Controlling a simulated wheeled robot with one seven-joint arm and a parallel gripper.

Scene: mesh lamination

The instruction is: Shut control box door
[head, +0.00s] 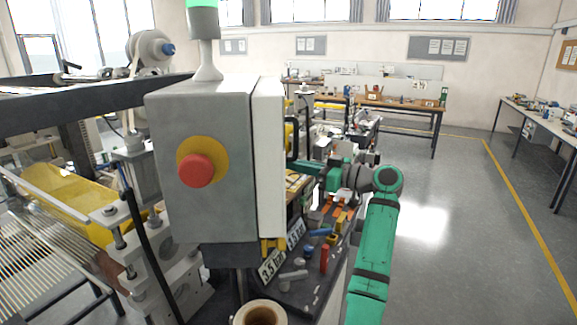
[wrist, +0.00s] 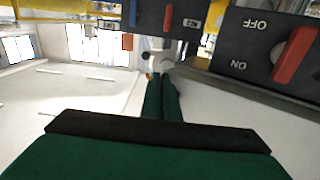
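The grey control box (head: 203,165) stands in the left centre of the head view, with a red stop button on a yellow disc. Its white door (head: 271,160) is at the box's right side, seen nearly edge-on. It lies close along the box, but I cannot tell whether it is fully shut. A black handle (head: 292,140) sticks out on the door's far right. My gripper (head: 303,168) is just right of the door, partly hidden by it. Its fingers are unclear, and contact cannot be told. A dark panel with a red ON/OFF switch (wrist: 295,55) shows in the wrist view.
Below the door is a dark bench (head: 300,295) with bar-marked plates, a red cylinder and blue parts. A cardboard roll (head: 262,313) is in front. Rollers and a yellow sheet (head: 70,200) lie left. Open grey floor (head: 450,230) is right.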

